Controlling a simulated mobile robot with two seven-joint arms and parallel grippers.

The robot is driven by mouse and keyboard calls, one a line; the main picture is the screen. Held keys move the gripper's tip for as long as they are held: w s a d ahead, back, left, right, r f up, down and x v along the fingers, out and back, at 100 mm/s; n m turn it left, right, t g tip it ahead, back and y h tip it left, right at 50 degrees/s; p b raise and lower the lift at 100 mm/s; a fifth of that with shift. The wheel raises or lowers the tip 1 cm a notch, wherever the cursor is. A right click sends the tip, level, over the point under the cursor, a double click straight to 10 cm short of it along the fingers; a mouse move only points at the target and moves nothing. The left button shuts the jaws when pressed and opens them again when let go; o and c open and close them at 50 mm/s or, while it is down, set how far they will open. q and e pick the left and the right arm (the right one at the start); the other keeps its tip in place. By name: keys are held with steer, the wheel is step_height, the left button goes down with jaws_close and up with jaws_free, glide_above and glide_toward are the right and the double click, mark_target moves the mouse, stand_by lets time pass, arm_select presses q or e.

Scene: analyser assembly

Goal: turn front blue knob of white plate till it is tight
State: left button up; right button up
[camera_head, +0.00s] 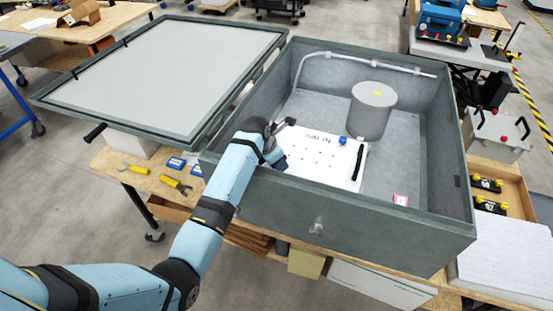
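The white plate (320,158) lies on the floor of the open grey box, with small dark holes, lettering near its back edge and a black handle (358,161) at its right. One blue knob (342,140) shows near the plate's back right. My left arm reaches over the box's left wall, and its wrist and gripper (280,160) are at the plate's left edge. They cover that part of the plate, so a front knob there cannot be made out. The fingers are too hidden to tell if they are open or shut. My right gripper is not in view.
A grey cylinder (371,110) stands behind the plate in the box (345,221). A pipe (380,66) runs along its back wall. A pink-labelled item (400,199) lies near the front right. The open lid (170,75) is at the left. Yellow-handled tools (176,185) lie on the bench.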

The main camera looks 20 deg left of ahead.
arm_select(q)
steer(key=shift+f, duration=0.1)
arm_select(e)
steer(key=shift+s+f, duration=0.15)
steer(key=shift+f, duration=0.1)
arm_select(q)
steer(key=c, duration=0.9)
steer(key=shift+c, duration=0.2)
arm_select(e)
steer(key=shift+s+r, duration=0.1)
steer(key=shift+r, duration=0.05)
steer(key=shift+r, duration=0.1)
